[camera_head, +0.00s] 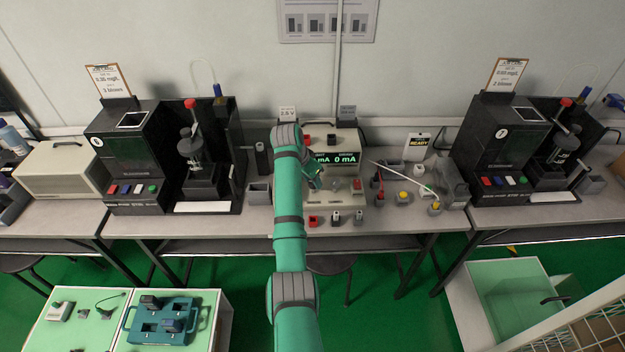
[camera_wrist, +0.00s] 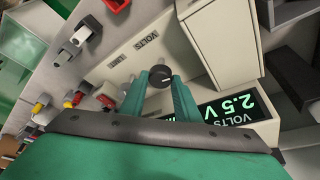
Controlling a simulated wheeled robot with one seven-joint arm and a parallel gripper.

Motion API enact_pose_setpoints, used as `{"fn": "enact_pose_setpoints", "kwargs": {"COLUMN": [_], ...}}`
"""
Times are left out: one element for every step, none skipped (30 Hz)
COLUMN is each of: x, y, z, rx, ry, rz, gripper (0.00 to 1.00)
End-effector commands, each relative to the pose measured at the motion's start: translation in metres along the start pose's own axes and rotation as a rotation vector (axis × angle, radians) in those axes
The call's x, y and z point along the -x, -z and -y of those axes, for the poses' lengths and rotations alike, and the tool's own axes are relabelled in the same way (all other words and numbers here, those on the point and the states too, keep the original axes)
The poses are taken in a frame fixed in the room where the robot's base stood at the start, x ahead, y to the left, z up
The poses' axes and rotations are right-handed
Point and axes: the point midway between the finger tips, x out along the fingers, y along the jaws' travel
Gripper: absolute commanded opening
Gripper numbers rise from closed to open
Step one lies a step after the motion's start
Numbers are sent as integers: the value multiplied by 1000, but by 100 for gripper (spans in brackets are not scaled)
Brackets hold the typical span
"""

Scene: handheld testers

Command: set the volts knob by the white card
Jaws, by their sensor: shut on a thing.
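The volts knob (camera_wrist: 160,74) is a round black knob with a light mark on the cream power supply (camera_head: 336,205). In the wrist view my gripper (camera_wrist: 160,82) has one green finger on each side of the knob and is shut on it. The green display (camera_wrist: 234,107) reads VOLTS 2.5 V in the wrist view. The white card (camera_head: 288,112) stands behind the supply in the head view; its small print looks like 2.5 V, but I cannot be sure. My gripper (camera_head: 315,180) and arm hide the knob and the volts reading in the head view.
Black tester stations stand left (camera_head: 131,155) and right (camera_head: 502,150) of the supply. Small parts and a white probe (camera_head: 398,175) lie close on the right.

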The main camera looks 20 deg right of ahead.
Motion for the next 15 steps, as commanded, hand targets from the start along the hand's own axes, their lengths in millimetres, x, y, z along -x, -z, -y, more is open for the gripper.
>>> {"fn": "enact_pose_setpoints", "kwargs": {"x": [1,1,1,1,1,1,1,1,1,1,0,0,0,0,0], "y": [1,1,1,1,1,1,1,0,0,0,0,0,0,0,0], "z": [0,0,0,0,0,0,0,0,0,0,0,0,0,0,0], "rx": [0,0,0,0,0,0,0,0,1,1,1,1,1,1,1], "ry": [1,1,1,1,1,1,1,1,1,1,1,1,1,1,1], "rz": [-1,-1,-1,0,0,0,0,0,0,0,0,0,0,0,0], "gripper": [7,7,7,7,31,41,48,48,48,48,48,48,48,48,48]}}
